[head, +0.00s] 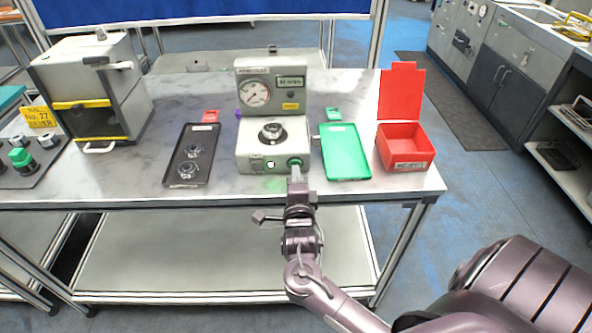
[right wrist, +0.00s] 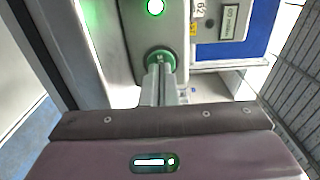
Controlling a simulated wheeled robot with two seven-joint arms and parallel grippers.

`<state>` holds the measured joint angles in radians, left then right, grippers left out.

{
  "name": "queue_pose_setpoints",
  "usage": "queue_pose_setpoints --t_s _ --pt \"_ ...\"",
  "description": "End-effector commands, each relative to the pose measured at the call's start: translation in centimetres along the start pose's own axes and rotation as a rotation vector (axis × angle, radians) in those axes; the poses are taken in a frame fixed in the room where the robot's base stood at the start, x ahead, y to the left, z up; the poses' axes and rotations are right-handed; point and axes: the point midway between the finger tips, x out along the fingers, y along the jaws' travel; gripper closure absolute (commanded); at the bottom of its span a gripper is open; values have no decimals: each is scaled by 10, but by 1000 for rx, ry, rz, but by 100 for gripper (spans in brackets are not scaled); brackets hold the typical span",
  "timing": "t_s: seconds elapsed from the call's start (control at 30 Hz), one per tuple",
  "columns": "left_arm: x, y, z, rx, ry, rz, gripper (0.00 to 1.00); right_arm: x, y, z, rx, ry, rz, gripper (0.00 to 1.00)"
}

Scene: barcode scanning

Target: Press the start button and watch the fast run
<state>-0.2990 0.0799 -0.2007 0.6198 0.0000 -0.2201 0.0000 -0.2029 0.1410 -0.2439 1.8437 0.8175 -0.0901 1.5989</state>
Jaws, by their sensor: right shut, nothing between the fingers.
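The grey test machine (head: 248,160) stands at the table's front edge, with a round gauge (head: 255,93) on its upright panel. A metal part (head: 271,132) sits on top of its base. The green-ringed start button (head: 295,162) is at the right of the front face; it also shows in the right wrist view (right wrist: 158,55). My right gripper (head: 295,172) is shut and empty, its fingertips (right wrist: 160,70) right at the button. They seem to touch it, but I cannot tell how far it is pressed. A lamp (head: 270,165) left of the button glows green-white. My left gripper is out of view.
A black tray (head: 198,136) with two metal parts lies left of the machine. A green tray (head: 345,150) and an open red bin (head: 405,148) are on its right. A grey cabinet (head: 95,80) stands at the back left. Bare tabletop lies between cabinet and black tray.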

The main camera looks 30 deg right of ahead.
Motion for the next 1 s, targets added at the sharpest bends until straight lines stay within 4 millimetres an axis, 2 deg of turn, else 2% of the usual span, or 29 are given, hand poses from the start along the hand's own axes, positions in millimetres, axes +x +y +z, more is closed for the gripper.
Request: queue_pose_setpoints --t_s 0.13,0.47,0.6,0.7,1.0 --pt "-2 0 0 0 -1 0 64 6 0 0 0 0 0 100" --pt "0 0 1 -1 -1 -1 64 8 1 0 1 1 0 100" --pt "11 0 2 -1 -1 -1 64 20 4 -1 3 4 -1 100" --pt "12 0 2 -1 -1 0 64 26 1 -1 2 4 -3 100" --pt "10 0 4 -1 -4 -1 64 27 -4 -1 1 3 -9 100"
